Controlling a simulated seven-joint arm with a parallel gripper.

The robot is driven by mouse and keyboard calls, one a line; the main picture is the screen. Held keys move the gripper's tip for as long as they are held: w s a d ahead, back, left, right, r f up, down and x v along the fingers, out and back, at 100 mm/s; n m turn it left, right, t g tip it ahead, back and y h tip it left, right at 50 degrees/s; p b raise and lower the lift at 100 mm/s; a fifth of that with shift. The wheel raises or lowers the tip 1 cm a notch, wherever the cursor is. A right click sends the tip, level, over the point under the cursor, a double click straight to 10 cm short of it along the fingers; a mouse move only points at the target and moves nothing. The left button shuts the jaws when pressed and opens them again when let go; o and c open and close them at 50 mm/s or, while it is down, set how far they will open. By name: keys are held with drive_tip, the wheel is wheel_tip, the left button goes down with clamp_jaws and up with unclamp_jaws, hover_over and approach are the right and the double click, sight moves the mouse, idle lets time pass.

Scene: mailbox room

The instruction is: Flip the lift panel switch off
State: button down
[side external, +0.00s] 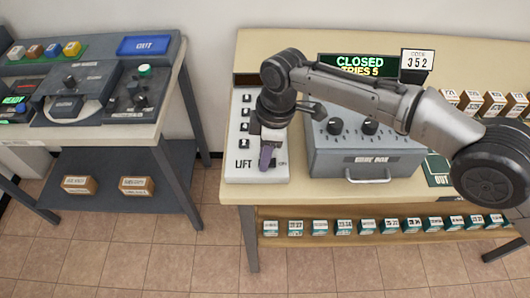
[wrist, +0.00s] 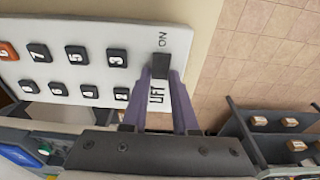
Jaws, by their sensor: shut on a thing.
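The white lift panel (side external: 236,143) lies at the left end of the desk, marked LIFT and ON; it also shows in the wrist view (wrist: 90,32). Its dark switch (wrist: 161,66) sits close to the ON label in the wrist view. My gripper (wrist: 162,76) has its two purple fingers shut on the switch, one on each side of it. In the side view my gripper (side external: 267,160) reaches down to the panel's front part and hides the switch.
Several numbered buttons (wrist: 76,55) stand on the panel beside my gripper. A grey box (side external: 365,158) with knobs and a front handle stands just right of the panel. A second console (side external: 85,105) is at the left, across a floor gap.

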sight(274, 162)
drive_tip(key=c, duration=0.7)
unclamp_jaws()
drive_tip(key=shift+r, duration=0.1)
drive_tip(key=shift+d+r, duration=0.3)
drive_tip(key=shift+r, duration=1.95)
drive_tip(key=shift+d+r, duration=0.35)
drive_tip(key=shift+r, duration=1.85)
drive_tip(key=shift+d+r, duration=0.3)
drive_tip(key=shift+r, duration=1.95)
